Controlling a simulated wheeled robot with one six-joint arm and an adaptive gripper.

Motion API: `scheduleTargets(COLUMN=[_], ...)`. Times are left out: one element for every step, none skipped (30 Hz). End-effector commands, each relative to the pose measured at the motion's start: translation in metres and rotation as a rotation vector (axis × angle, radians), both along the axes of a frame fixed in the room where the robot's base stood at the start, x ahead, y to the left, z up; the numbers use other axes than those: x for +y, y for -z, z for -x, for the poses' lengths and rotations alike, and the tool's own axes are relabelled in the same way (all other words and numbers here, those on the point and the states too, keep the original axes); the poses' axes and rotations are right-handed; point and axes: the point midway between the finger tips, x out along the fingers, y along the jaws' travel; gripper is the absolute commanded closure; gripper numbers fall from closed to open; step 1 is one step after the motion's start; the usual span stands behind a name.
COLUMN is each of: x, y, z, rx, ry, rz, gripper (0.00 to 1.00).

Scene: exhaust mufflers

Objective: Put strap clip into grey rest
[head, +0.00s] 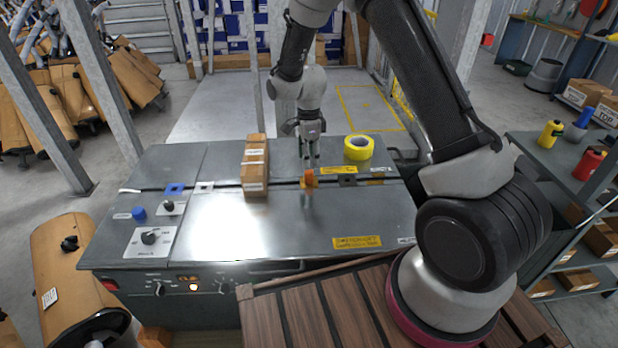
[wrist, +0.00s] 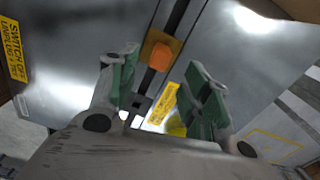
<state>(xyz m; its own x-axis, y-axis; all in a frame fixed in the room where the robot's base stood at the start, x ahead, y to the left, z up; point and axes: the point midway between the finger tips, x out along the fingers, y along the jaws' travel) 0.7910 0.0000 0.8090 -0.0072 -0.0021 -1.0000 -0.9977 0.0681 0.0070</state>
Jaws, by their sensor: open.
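An orange piece (head: 309,178), which looks like the strap clip, sits upright on the metal worktop by the dark slot. In the wrist view it shows as a bright orange block (wrist: 161,54) on a duller orange base; I cannot tell whether the base is part of it. A small dark grey square (head: 347,180), likely the grey rest, lies to its right; a dark square (wrist: 140,103) in the wrist view may be the same. My gripper (head: 309,163) points down just above and behind the orange piece. Its green-padded fingers (wrist: 161,75) are apart with nothing held.
A stack of cardboard boxes (head: 254,168) stands left of the gripper. A yellow tape roll (head: 358,148) lies behind the grey square. A blue square (head: 175,189), a white square (head: 204,187) and a blue knob (head: 139,213) are at left. The front worktop is mostly clear.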

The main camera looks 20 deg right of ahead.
Motion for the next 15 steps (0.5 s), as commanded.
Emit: scheduleTargets(x=[0.0002, 0.0003, 0.0005, 0.0005, 0.0004, 0.0004, 0.0004, 0.0003, 0.0003, 0.0003, 0.0003, 0.0003, 0.0003, 0.0003, 0.0002], y=[-0.0001, -0.0002, -0.0002, -0.0002, -0.0002, -0.0002, -0.0003, -0.0003, -0.0003, -0.0003, -0.0003, -0.0003, -0.0003, -0.0003, 0.0000], z=[-0.0010, -0.0014, -0.0017, -0.0017, -0.0017, -0.0016, -0.0015, -0.0015, -0.0014, -0.0014, -0.0014, -0.0013, -0.0013, -0.0013, -0.0012], rx=[-0.005, -0.007, -0.008, -0.008, -0.008, -0.008, -0.008, -0.008, -0.007, -0.007, -0.007, -0.007, -0.007, -0.007, -0.007], ry=[0.043, 0.066, 0.091, 0.105, 0.115, 0.125, 0.130, 0.132, 0.133, 0.132, 0.132, 0.131, 0.131, 0.131, 0.131], rz=[-0.001, -0.002, -0.002, -0.003, -0.002, -0.002, -0.002, -0.002, -0.002, -0.002, -0.002, -0.002, -0.002, -0.002, -0.002], gripper=[0.52, 0.52, 0.52, 0.52, 0.52, 0.52, 0.52, 0.52, 0.52, 0.52, 0.52, 0.52, 0.52, 0.52, 0.52])
